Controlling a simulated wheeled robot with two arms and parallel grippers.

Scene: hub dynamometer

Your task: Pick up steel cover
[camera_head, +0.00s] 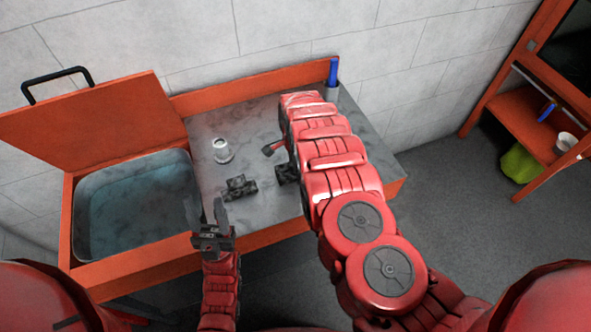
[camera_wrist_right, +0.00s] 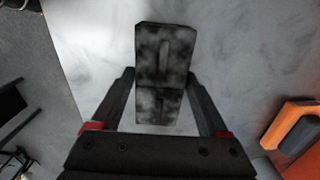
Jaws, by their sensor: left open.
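The steel cover is most likely the dark mottled block (camera_wrist_right: 165,60) in the right wrist view, but I cannot be sure. It lies on the grey worktop. My right gripper (camera_wrist_right: 160,75) is over it with its fingers apart, one on each side; I cannot tell whether they touch it. In the head view the right gripper is hidden behind my right arm. A dark piece (camera_head: 285,173) shows at that arm's left edge. A similar mottled block (camera_head: 240,188) lies to its left. My left gripper (camera_head: 207,212) is open and empty near the basin's right front corner.
A clear glass-like cup (camera_head: 222,150) and a small dark-and-red piece (camera_head: 270,149) are on the worktop (camera_head: 265,120). A water-filled basin (camera_head: 135,205) with a raised orange lid (camera_head: 95,120) is at left. A blue item (camera_head: 333,72) stands in a holder at the back.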

